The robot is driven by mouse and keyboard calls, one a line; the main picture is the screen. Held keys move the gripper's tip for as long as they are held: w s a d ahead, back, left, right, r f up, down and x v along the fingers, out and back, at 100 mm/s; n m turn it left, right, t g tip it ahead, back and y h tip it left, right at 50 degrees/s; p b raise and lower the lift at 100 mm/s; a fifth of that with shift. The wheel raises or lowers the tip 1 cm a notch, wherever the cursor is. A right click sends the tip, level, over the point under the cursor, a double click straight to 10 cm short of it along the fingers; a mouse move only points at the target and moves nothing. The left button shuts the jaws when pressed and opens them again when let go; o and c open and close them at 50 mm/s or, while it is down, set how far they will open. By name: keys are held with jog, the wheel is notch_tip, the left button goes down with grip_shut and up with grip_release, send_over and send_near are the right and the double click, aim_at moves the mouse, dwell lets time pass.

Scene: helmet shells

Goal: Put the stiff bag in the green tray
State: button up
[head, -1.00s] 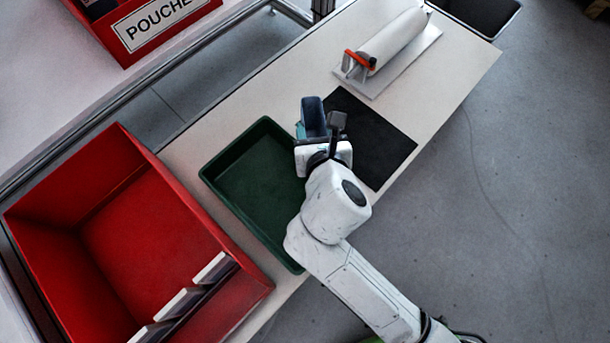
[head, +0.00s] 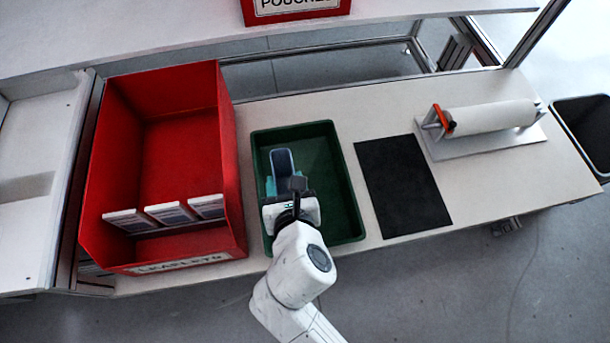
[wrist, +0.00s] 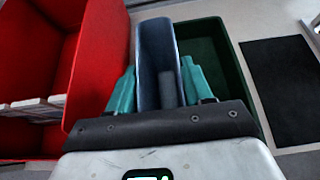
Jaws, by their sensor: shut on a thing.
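The stiff bag (head: 282,160) is a blue-grey, open-topped pouch. My gripper (head: 281,178) is shut on it, with a teal finger on each side. In the wrist view the bag (wrist: 158,50) stands between the teal fingertips of my gripper (wrist: 158,85), its opening showing. The green tray (head: 340,185) lies on the table, and the bag and gripper are over its left part in the head view. The tray (wrist: 215,40) also shows behind and right of the bag in the wrist view. I cannot tell whether the bag touches the tray floor. My wrist hides the tray's lower left part.
A tall red bin (head: 170,255) labelled for leaflets, with several white packs (head: 165,213), stands close left of the tray. A black mat (head: 402,188) lies to the right. Beyond it is a white roll (head: 490,117) on a stand.

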jog(key=w+d+f+b, duration=0.2)
jog(key=w+f+b, duration=0.1)
jog(key=w+f, duration=0.5)
jog(key=shift+d+f, duration=0.4)
jog(key=shift+f, duration=0.9)
jog(key=o, duration=1.3)
jog(key=p+v, duration=0.2)
jog(key=v, duration=1)
